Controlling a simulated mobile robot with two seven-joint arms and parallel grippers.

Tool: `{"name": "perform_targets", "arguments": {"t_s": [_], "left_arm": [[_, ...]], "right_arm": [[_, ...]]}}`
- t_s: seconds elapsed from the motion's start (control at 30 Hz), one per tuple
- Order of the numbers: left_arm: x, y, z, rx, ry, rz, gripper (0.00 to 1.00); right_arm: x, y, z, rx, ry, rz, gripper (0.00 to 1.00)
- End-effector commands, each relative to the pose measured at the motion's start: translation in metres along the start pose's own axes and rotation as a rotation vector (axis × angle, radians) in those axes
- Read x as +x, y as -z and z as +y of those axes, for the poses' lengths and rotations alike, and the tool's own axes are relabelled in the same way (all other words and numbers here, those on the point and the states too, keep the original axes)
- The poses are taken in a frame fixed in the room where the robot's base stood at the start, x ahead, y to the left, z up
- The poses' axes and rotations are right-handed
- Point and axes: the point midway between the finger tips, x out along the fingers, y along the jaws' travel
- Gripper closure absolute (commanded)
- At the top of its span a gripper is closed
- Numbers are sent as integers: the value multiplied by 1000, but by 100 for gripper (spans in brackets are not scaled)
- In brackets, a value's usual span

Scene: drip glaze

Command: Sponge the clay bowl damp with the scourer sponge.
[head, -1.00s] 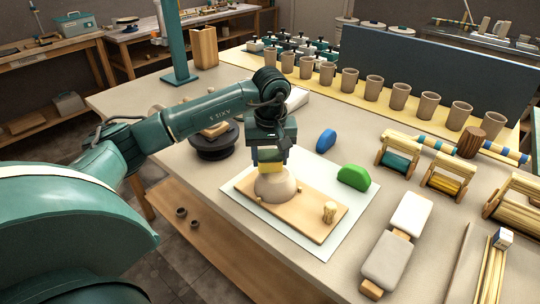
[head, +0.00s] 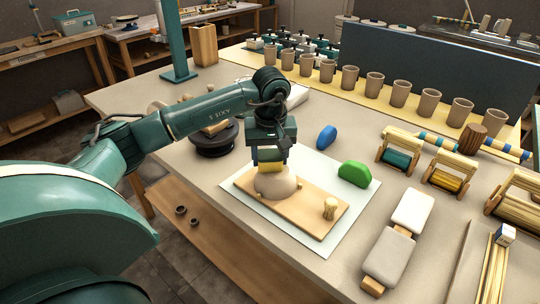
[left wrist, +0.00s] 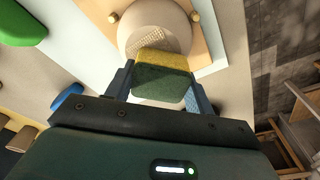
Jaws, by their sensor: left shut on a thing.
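The clay bowl (head: 276,184) sits dome-up on a wooden board (head: 310,212), on a white sheet (head: 352,222). It also shows in the left wrist view (left wrist: 155,18), with a textured patch near the sponge. My left gripper (head: 268,160) is shut on the scourer sponge (left wrist: 162,78), which is yellow with a dark green side. The sponge is right at the bowl's upper back side; I cannot tell whether it presses on the clay. The gripper hides part of the bowl's top. My right gripper is not in view.
A green rounded block (head: 354,174) and a blue one (head: 326,137) lie right of the bowl. A wooden peg (head: 330,208) stands on the board. A dark turntable (head: 214,140) stands behind left.

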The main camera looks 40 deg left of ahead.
Motion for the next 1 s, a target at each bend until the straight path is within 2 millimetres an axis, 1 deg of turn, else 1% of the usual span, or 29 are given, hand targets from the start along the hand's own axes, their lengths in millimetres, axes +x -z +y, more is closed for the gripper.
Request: {"name": "perform_targets", "arguments": {"t_s": [0.27,0.53,0.8,0.87,1.0], "left_arm": [[1,-4,2,2,3,-3,65],[-2,-19,18,6,2,-4,65],[-3,-26,26,4,2,-3,65],[-4,-27,27,3,2,-3,65],[-2,-22,22,0,3,-2,65]], "right_arm": [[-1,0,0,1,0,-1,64],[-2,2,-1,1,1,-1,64],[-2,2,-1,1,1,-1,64],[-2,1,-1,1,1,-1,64],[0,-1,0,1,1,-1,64]]}}
